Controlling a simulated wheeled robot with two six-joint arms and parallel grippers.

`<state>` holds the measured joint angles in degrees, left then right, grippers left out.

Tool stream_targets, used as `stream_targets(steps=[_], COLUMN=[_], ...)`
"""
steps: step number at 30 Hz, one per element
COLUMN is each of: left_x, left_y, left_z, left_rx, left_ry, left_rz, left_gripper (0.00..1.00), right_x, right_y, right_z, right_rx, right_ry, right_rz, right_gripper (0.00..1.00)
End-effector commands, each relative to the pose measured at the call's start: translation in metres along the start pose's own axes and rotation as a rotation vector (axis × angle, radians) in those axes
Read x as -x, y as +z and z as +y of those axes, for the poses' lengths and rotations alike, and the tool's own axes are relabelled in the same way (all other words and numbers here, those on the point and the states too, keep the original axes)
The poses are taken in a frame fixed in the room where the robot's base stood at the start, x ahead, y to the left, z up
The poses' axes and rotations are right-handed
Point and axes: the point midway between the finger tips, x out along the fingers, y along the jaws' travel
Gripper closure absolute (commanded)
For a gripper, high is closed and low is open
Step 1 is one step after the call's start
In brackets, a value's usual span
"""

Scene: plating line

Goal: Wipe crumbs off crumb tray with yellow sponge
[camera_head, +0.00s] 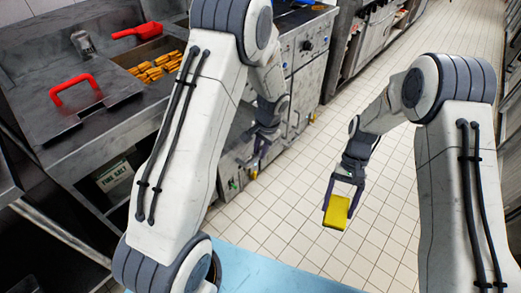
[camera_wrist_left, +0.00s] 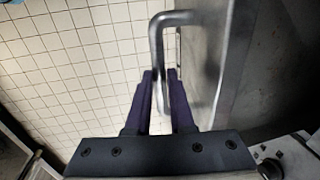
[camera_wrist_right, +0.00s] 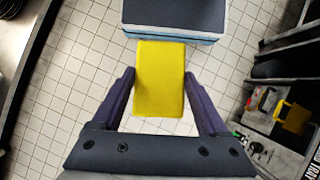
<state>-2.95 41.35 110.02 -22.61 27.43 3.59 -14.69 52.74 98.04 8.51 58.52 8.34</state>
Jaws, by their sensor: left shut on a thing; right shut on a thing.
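The yellow sponge (camera_head: 336,212) is held in my right gripper (camera_head: 344,192), above the tiled floor at centre right. In the right wrist view the sponge (camera_wrist_right: 160,80) sits between the two fingers, which press its sides. My left gripper (camera_head: 258,152) is low in front of the steel appliance. In the left wrist view its fingers (camera_wrist_left: 166,85) are shut around a bent metal bar handle (camera_wrist_left: 160,40) on a steel front. I cannot tell whether this front belongs to the crumb tray. No tray surface or crumbs can be made out.
The steel appliance (camera_head: 302,62) with knobs stands behind my left arm. A counter at left holds a lid with a red handle (camera_head: 75,88), a red scoop (camera_head: 138,31) and a bin of golden food pieces (camera_head: 155,68). Open tiled floor (camera_head: 285,185) lies between my arms.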

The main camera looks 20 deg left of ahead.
Motion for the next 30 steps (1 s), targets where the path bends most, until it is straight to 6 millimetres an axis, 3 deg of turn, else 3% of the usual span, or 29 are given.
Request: stream_targets(steps=[11,22,30], left_x=[0.001,0.014,0.017], left_y=[0.0,-0.001,0.0], left_z=[0.002,0.074,0.085], left_rx=[-0.001,-0.005,0.001], left_ry=[-0.001,-0.001,0.0], left_rz=[0.001,0.004,0.003], left_gripper=[1.0,1.0,1.0], right_x=[-0.001,-0.01,-0.011], right_y=[0.0,-0.006,-0.006], right_z=[0.0,0.0,0.0], right_rx=[0.0,0.0,0.0], right_ry=[0.0,0.0,0.0], right_rz=[0.0,0.0,0.0], right_gripper=[0.68,0.68,0.68])
